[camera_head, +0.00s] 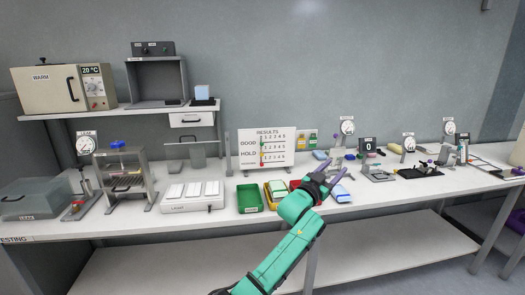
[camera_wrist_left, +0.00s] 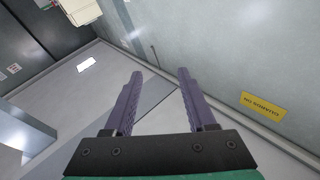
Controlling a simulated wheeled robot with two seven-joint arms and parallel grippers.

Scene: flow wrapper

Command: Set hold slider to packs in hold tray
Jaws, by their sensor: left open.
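The white results board (camera_head: 281,146) stands at the back of the bench, with rows marked GOOD and HOLD, a third row and a number scale. Small coloured sliders sit near the left end of its scale; the hold slider (camera_head: 262,153) is too small to read exactly. A yellow tray (camera_head: 268,202), likely the hold tray, stands in front of the board with pale green packs (camera_head: 278,187) in it; their count is unclear. My left gripper (camera_head: 337,164) is open and empty, above the bench right of the board. In the left wrist view its purple fingers (camera_wrist_left: 155,85) are apart.
A green tray (camera_head: 250,199) stands left of the yellow one; a red tray (camera_head: 294,185) is partly behind my gripper. A white three-pad unit (camera_head: 192,198) is left. Dial gauges (camera_head: 347,127) and fixtures stand right. The air before the board is clear.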

